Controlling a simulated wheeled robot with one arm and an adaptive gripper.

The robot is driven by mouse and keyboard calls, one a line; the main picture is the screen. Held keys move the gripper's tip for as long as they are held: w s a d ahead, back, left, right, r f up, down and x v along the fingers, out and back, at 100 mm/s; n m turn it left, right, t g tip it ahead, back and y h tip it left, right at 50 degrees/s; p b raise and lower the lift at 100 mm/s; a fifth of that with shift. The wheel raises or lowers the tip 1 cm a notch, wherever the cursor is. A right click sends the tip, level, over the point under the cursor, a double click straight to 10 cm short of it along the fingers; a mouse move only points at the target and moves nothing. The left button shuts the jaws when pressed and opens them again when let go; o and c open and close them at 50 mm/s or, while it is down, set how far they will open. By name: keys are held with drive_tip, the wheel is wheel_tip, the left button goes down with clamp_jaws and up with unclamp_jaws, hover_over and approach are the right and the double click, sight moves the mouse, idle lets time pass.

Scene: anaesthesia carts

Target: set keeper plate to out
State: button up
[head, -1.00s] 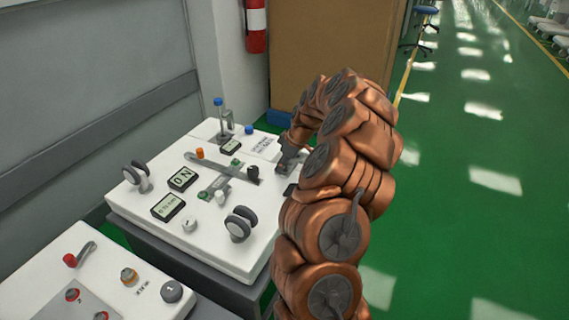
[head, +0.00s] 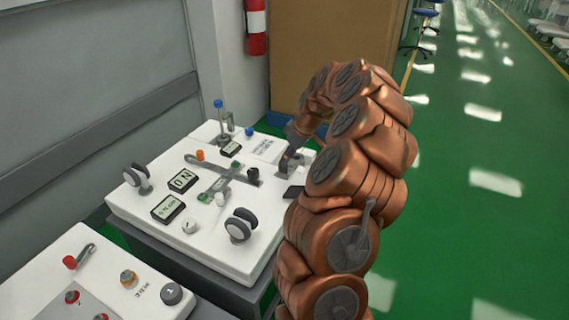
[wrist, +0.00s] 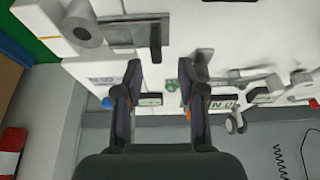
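The white cart panel (head: 215,235) carries several controls, and no part is legibly marked as the keeper plate. A grey metal fitting with a flat plate (head: 291,165) sits at its back right corner. It likely shows in the wrist view as a grey plate (wrist: 130,32) beside a grey cylinder (wrist: 84,26); I cannot tell its setting. My gripper (head: 293,141) is just above this fitting in the head view, its tips partly hard to make out. In the wrist view my gripper (wrist: 160,76) has its two dark fingers apart with nothing between them.
A long grey bar with a black knob (head: 253,175), an ON display (head: 183,180) and grey wheel knobs (head: 240,225) share the panel. A blue-capped post (head: 219,112) stands at the back. A second panel (head: 125,305) is front left. Green floor (head: 470,230) is open at right.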

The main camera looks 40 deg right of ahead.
drive_tip(key=a+v, duration=0.1)
drive_tip(key=v, duration=0.5)
drive_tip(key=shift+s+d+r, duration=0.2)
drive_tip(key=shift+d+r, duration=0.15)
drive_tip(key=shift+d, duration=0.2)
drive_tip(key=s+a+r+g+y, duration=0.1)
drive_tip(key=s+a+r, duration=0.1)
drive_tip(key=a, duration=1.2)
drive_tip(key=s+a+r+g, duration=0.2)
drive_tip(key=s+a, duration=0.1)
drive_tip(key=a, duration=1)
drive_tip(key=s+a+f+m+g+h, duration=0.1)
drive_tip(key=s+a+f+m+g, duration=0.3)
drive_tip(key=s, duration=0.8)
drive_tip(key=s+a+f+h, duration=0.15)
drive_tip(key=s+a, duration=0.45)
drive_tip(key=s, duration=0.6)
wheel_tip(320, 180, up, 25)
drive_tip(key=s+t+p, duration=0.1)
drive_tip(key=p, duration=2.2)
drive_tip(key=shift+s+r+p, duration=0.2)
drive_tip(key=shift+s+p, duration=0.05)
drive_tip(key=shift+p, duration=0.1)
